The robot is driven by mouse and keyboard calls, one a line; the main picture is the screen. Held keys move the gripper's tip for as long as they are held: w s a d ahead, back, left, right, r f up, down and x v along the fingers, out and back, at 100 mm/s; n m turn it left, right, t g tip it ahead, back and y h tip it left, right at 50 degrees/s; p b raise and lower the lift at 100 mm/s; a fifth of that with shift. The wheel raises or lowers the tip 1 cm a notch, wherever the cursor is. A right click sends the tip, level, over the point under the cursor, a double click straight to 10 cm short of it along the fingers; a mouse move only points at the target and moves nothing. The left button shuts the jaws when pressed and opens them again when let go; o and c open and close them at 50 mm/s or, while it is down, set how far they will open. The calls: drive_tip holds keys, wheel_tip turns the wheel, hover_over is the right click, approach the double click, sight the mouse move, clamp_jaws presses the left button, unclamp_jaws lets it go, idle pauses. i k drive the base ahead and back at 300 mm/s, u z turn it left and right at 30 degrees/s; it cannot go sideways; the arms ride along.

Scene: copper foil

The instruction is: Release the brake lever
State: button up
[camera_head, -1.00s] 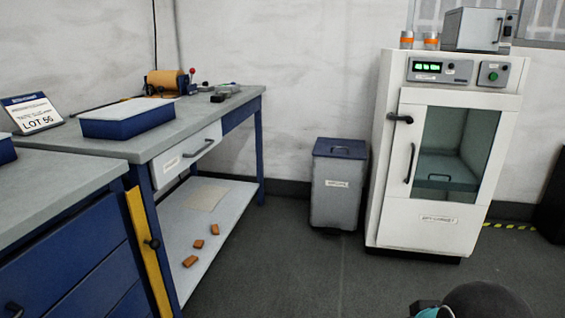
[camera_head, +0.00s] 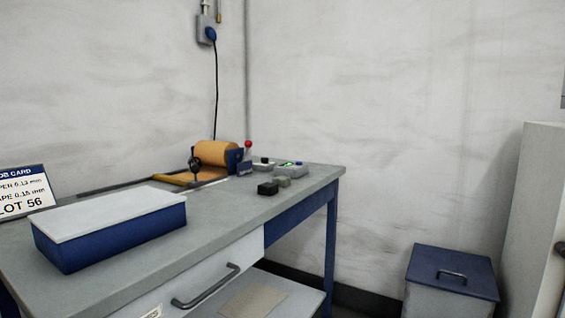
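A lever with a red ball knob (camera_head: 248,144) stands upright at the back of the grey workbench (camera_head: 225,228), just right of an orange-brown roll (camera_head: 216,153). It looks like the brake lever, but it is small and its base is partly hidden. The roll sits on a blue-ended holder with a black hand knob (camera_head: 195,163) at its left. My gripper is not in view.
Small dark blocks (camera_head: 268,188) and a device with a green display (camera_head: 290,168) lie right of the roll. A blue box with a white lid (camera_head: 110,225) and a LOT 56 card (camera_head: 22,192) occupy the left. A lidded bin (camera_head: 452,275) stands right, with floor between.

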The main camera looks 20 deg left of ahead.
sight(248, 144)
drive_tip(key=u, duration=1.3)
drive_tip(key=k, duration=0.65)
drive_tip(key=z, duration=0.65)
drive_tip(key=i, duration=1.2)
drive_tip(key=u, duration=0.1)
